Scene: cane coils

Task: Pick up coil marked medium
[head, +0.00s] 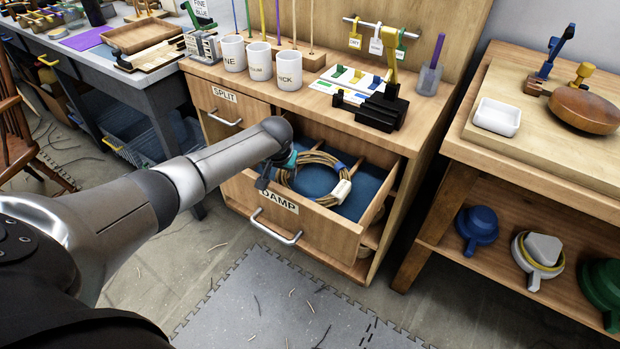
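A tan cane coil (313,193) lies in the open drawer marked DAMP (315,232), on a blue lining (352,208). A white band or tag (341,190) sits on its right side; I cannot read any marking there. My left gripper (274,173) is over the drawer's left end, at the coil's left edge. A teal piece shows beside its fingers. The fingers are small, dark and partly hidden by the wrist, so I cannot tell whether they are open or touch the coil. My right gripper is out of view.
White cups (289,72) stand on the cabinet top above the drawer, one label ending in "IUM". A black stand with a yellow lever (382,106) is to their right. The drawer marked SPLIT (226,108) is at upper left. A side bench (540,143) stands right.

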